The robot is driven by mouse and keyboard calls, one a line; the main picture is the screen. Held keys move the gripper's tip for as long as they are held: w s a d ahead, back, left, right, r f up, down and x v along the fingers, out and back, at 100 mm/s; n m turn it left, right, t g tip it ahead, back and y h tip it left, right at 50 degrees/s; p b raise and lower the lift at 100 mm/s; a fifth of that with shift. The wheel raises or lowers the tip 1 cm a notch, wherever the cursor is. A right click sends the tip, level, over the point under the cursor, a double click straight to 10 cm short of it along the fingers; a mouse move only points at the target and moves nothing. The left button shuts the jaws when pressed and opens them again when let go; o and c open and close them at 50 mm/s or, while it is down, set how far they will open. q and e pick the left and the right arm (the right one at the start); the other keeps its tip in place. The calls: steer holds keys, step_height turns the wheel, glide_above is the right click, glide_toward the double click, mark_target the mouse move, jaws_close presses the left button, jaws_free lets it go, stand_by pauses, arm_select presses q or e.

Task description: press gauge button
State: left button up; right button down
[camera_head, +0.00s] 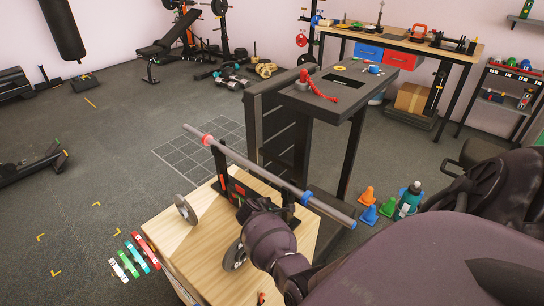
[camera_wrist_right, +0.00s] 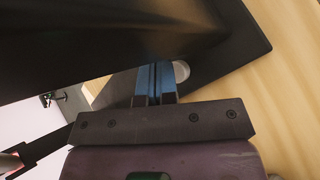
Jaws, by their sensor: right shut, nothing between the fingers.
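A black device with red markings (camera_head: 236,188) stands on the wooden box under the grey bar; I take it as the gauge. My right gripper (camera_head: 246,207) reaches it from the near right, its fingertips hidden in the head view. In the right wrist view the blue fingers (camera_wrist_right: 155,82) are together and empty, close to a large black panel (camera_wrist_right: 110,45). A pale round piece (camera_wrist_right: 181,71) shows just right of the fingertips, partly hidden; I cannot tell if it is the button. Contact cannot be told. My left gripper is not in view.
A grey bar with red and blue collars (camera_head: 255,168) lies across the stand above the wooden box (camera_head: 185,245). Weight discs (camera_head: 186,209) stand on the box. A dark table (camera_head: 318,98) stands behind.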

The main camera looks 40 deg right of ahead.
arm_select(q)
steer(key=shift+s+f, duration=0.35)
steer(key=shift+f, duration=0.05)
arm_select(e)
steer(key=shift+f, duration=0.45)
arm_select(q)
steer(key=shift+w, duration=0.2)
arm_select(e)
steer(key=shift+f, duration=0.15)
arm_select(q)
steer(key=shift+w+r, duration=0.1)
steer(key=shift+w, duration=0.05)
arm_select(e)
steer(key=shift+r, duration=0.4)
steer(key=shift+r+p, duration=0.3)
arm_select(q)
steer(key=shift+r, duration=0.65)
